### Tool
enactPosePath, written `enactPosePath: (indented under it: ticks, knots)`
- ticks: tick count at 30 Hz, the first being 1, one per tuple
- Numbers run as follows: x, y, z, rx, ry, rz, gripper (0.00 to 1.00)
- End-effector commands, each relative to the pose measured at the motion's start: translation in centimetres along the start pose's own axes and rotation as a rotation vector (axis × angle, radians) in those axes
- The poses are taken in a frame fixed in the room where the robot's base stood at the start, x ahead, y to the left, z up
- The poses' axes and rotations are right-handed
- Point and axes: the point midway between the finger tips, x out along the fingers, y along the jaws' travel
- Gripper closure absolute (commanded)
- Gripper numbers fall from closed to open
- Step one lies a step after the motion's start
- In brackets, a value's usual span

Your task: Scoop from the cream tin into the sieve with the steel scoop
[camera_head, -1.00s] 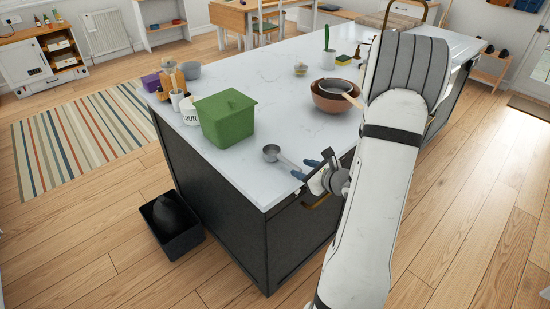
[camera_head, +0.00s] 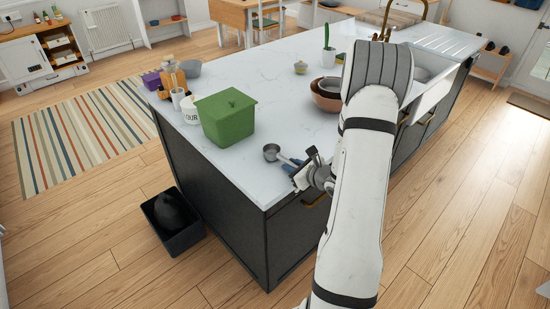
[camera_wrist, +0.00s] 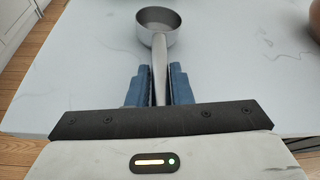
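The steel scoop (camera_head: 271,152) lies near the front edge of the white worktop, its round cup pointing away from my gripper. My gripper (camera_head: 293,165) is at its handle. In the wrist view the scoop (camera_wrist: 158,26) points away and its handle runs between the two blue fingers (camera_wrist: 160,85). The fingers are close to the handle on both sides; whether they press on it I cannot tell. A cream tin with dark lettering (camera_head: 190,112) stands behind the green box, which partly hides it.
A green lidded box (camera_head: 226,118) stands between the scoop and the cream tin. The worktop's middle is clear.

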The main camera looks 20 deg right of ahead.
Motion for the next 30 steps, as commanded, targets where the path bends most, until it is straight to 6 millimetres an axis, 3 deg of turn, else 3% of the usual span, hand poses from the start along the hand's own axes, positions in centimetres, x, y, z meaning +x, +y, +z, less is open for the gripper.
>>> enactPosePath:
  ticks: [7, 22, 30]
  knots:
    - [0.0, 0.0, 0.0, 0.0, 0.0, 0.0, 1.0]
    - [-0.1, -0.1, 0.2, 0.0, -0.001, -0.001, 1.0]
    - [-1.1, -0.7, 2.6, -0.004, -0.003, -0.004, 1.0]
